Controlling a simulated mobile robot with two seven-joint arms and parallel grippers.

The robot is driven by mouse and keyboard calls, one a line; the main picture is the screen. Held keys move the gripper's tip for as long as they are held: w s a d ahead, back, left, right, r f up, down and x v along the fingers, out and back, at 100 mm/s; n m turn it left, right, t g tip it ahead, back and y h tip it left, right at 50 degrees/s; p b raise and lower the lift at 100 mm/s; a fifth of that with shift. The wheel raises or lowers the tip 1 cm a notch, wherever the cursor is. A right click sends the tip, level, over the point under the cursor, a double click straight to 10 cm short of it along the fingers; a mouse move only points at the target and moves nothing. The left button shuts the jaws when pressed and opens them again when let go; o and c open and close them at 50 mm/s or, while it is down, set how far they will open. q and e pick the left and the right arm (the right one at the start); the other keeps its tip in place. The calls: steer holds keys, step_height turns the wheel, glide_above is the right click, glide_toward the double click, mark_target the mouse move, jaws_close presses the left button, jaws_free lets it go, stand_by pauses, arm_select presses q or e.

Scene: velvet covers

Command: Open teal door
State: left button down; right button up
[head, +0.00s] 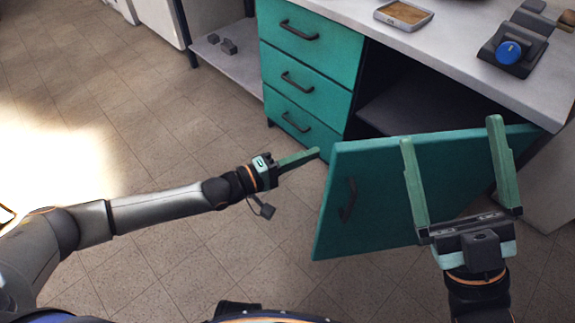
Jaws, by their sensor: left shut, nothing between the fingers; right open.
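The teal door (375,205) stands swung well out from its cabinet (430,108), and the dark inside shows behind it. Its dark handle (348,200) is on the left part of the door's front. My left gripper (316,153) is shut and empty, just left of the door's free edge. My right gripper (450,132) is open, with its two fingers spread in front of the door in this view. I cannot tell whether the fingers touch the door.
Teal drawers (305,75) with dark handles are closed, left of the opening. The white countertop (450,45) above holds a small tray (403,14) and a dark device with a blue knob (508,53). A low shelf (232,62) stands at the back. The tiled floor (150,150) at left is clear.

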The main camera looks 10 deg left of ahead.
arm_select(q)
steer(key=shift+s+d+p, duration=0.25)
steer(key=shift+s+d, duration=0.35)
steer(key=shift+s, duration=0.15)
steer(key=shift+s+d+p, duration=0.2)
steer(key=shift+s+d, duration=0.35)
steer(key=shift+s, duration=0.2)
arm_select(e)
steer(key=shift+w+d+f+m+h, duration=0.15)
steer(key=shift+w+f+m+h, duration=0.75)
steer(key=shift+f+h, duration=0.3)
